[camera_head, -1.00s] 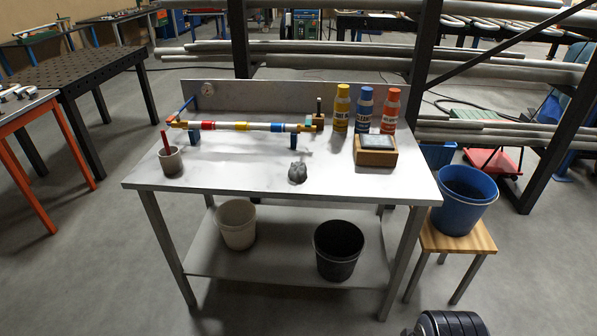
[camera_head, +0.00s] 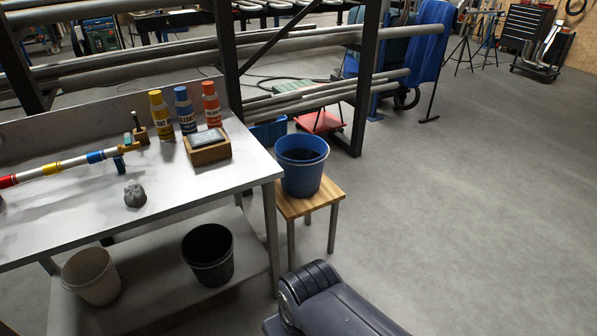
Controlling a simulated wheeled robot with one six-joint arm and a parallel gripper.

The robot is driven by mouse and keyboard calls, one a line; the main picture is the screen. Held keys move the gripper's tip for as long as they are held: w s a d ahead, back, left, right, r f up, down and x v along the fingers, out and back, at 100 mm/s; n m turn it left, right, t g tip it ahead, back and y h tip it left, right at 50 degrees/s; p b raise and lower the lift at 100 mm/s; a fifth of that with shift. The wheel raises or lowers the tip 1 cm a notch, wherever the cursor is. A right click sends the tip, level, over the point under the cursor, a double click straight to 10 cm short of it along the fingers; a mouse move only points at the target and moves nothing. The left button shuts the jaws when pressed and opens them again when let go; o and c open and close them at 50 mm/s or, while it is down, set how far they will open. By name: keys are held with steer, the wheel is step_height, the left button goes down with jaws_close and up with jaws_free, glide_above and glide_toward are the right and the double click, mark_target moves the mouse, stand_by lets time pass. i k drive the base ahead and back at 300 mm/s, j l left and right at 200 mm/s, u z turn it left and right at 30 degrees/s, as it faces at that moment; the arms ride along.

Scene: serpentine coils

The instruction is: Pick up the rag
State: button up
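The rag (camera_head: 135,196) looks like a small grey crumpled lump. It lies on the bare top of the metal workbench (camera_head: 80,225), near its front edge in the left part of the view. Nothing touches it. My gripper is out of view. Only a dark, ribbed part that appears to be my own arm shows at the bottom, in front of the bench's right end and well apart from the rag.
A pipe (camera_head: 70,163) on supports lies behind the rag. Yellow (camera_head: 161,115), blue (camera_head: 185,110) and red (camera_head: 211,104) bottles and a wooden box (camera_head: 208,153) stand behind right. A blue bucket (camera_head: 302,170) is on a stool (camera_head: 318,200). Floor at right is clear.

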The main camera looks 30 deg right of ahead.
mark_target(134, 196)
steer(key=i+j, duration=0.15)
steer(key=i, duration=0.35)
steer(key=i+j, duration=0.15)
steer(key=i, duration=0.35)
steer(key=i+j, duration=0.15)
steer(key=i, duration=0.35)
steer(key=j+u, duration=0.05)
